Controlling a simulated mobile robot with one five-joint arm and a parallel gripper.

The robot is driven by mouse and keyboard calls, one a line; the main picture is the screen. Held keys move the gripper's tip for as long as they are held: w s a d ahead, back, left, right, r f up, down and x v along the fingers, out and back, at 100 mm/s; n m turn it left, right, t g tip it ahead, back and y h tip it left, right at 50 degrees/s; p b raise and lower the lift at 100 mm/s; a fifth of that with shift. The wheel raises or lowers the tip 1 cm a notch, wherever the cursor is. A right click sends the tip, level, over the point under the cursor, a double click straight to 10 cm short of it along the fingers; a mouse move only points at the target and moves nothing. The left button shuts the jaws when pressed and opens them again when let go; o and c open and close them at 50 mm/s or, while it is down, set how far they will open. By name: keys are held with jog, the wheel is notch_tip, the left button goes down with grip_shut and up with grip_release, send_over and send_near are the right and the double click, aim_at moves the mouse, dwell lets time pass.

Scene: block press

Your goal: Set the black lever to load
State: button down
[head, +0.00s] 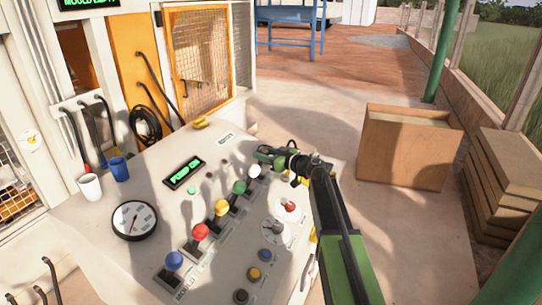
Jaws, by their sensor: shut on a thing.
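A row of levers with coloured knobs runs up the sloping control panel (160,210): blue (174,261), red (201,231), yellow (222,208), green (239,187) and white (254,170). My gripper (264,153) is at the far end of this row, just beyond the white knob. It is shut at the place where the black lever stands in line with the others. The black lever is hidden by the jaws, so its position and its label cannot be read.
A round gauge (134,221), a white cup (90,187) and a blue cup (119,169) are on the panel's left. A green-lit display (184,173) is behind the levers. Dials and buttons lie right. A cardboard box (405,150) stands on the floor beyond.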

jog(key=shift+w+a+r, duration=0.15)
jog(key=shift+w+a, duration=0.2)
jog(key=shift+a, duration=0.3)
jog(key=shift+w+a+r, duration=0.15)
jog(key=shift+w+a, duration=0.2)
jog(key=shift+a, duration=0.3)
jog(key=shift+w+a, duration=0.15)
jog(key=shift+a, duration=0.25)
jog(key=c, duration=0.9)
grip_release()
jog(key=shift+a, duration=0.15)
jog(key=p+v, duration=0.2)
jog(key=v, duration=1.5)
jog(key=shift+d, duration=0.3)
